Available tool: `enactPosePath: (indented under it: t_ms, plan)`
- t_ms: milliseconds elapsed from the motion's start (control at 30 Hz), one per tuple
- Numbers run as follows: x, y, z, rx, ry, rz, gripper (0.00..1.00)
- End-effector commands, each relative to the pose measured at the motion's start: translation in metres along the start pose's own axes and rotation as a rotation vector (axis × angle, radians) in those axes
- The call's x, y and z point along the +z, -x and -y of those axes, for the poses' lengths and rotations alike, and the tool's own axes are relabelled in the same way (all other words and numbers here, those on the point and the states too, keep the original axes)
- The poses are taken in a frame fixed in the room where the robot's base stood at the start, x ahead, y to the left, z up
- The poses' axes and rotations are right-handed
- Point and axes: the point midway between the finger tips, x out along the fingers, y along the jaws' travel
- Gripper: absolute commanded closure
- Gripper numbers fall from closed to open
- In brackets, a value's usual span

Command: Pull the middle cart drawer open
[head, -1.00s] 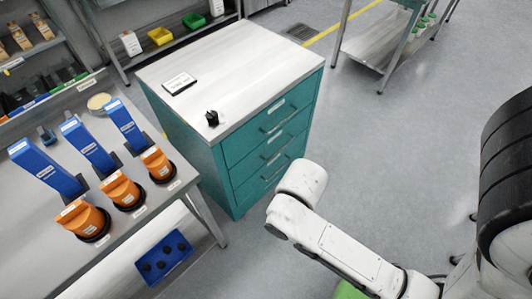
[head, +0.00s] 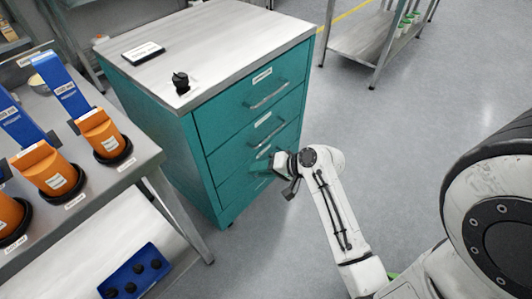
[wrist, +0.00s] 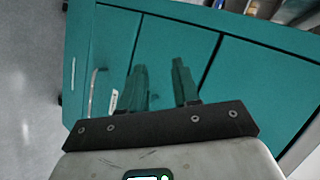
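The teal cart (head: 155,125) has three stacked drawers in its front, and its worktop is pale. The middle drawer (head: 225,160) looks closed, flush with the front; its bar handle (head: 269,134) shows below a white label. My gripper (head: 262,167) is in front of the lower part of the drawer front, below the middle handle, and hides part of the bottom drawer. In the wrist view my gripper (wrist: 162,85) has its two fingers apart with nothing between them, facing the teal front. A bar handle (wrist: 93,92) lies left of the fingers there; I cannot tell which drawer it belongs to.
The top drawer (head: 235,108) is closed. A black knob-like object (head: 181,82) and a small sign (head: 144,52) sit on the cart top.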

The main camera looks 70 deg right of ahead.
Motion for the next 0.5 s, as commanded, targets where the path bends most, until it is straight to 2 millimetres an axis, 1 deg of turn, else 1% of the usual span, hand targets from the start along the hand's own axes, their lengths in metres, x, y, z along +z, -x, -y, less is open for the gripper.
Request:
enactPosePath:
  t_ms: [33,133,200,300,400,500]
  plan:
    - [-0.015,-0.01,-0.027,-0.039,-0.063,-0.059,0.69]
    - [-0.046,-0.011,-0.052,-0.128,-0.184,-0.169,0.69]
    - [-0.067,-0.007,-0.068,-0.187,-0.259,-0.238,0.69]
    - [-0.09,0.001,-0.086,-0.257,-0.343,-0.32,0.69]
    - [-0.106,0.008,-0.098,-0.305,-0.397,-0.373,0.69]
    - [-0.114,0.013,-0.102,-0.33,-0.424,-0.4,0.69]
